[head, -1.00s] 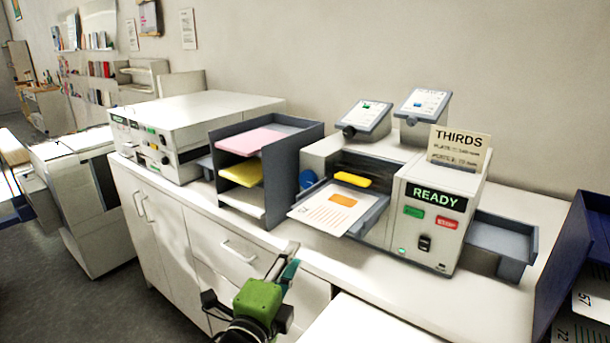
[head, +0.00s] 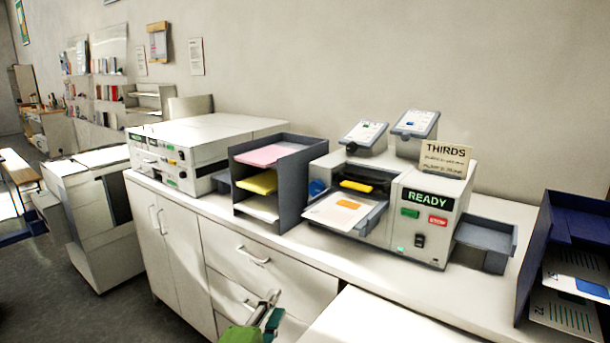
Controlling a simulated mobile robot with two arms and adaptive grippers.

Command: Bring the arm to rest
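My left gripper (head: 268,310) shows at the bottom of the head view, in front of the drawers of the white cabinet (head: 180,240). Its green body is cut off by the lower edge of the picture. A grey finger and a teal finger point up, and I see nothing held between them. The finger gap is too small and foreshortened to judge. My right gripper is not in view.
On the counter stand a folding machine (head: 424,222) reading READY, a paper rack (head: 292,190) with pink, yellow and white sheets, and a white machine (head: 205,150). A dark blue rack (head: 540,245) stands at right. A white surface (head: 375,320) lies close beside the gripper.

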